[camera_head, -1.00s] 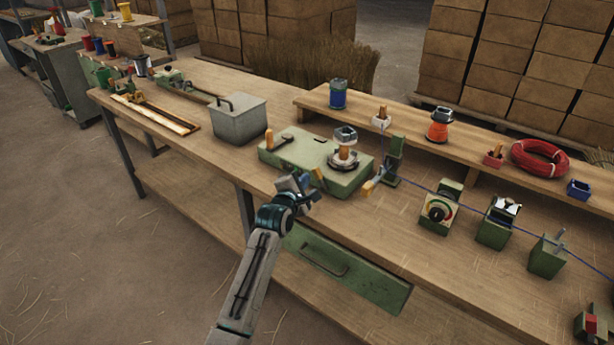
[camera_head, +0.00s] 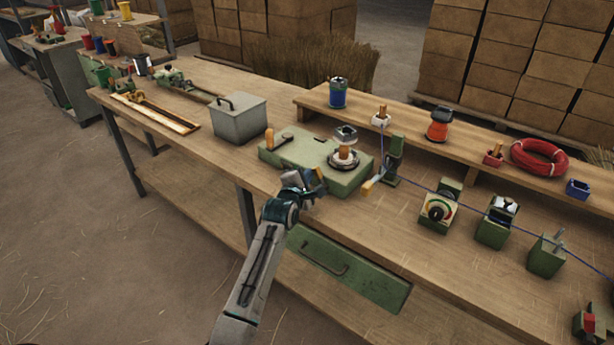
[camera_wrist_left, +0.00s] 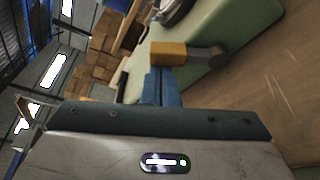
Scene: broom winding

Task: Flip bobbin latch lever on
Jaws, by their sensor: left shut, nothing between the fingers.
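The green winder box (camera_head: 310,152) stands on the workbench with a bobbin (camera_head: 344,157) on a round flange on its top. A small lever with an orange handle (camera_head: 319,174) is on the near side of the box. In the left wrist view the orange handle (camera_wrist_left: 168,53) lies sideways, with its grey pivot (camera_wrist_left: 211,54) on the right by the green side. My left gripper (camera_head: 309,181) is shut and empty. Its blue fingers (camera_wrist_left: 160,86) are right at the handle; I cannot tell whether they touch it. My right gripper is out of view.
A grey lidded box (camera_head: 239,122) stands left of the winder box. A green post with a blue wire (camera_head: 392,163) stands to its right, near a dial unit (camera_head: 438,210). A green drawer front (camera_head: 350,268) is below the bench edge.

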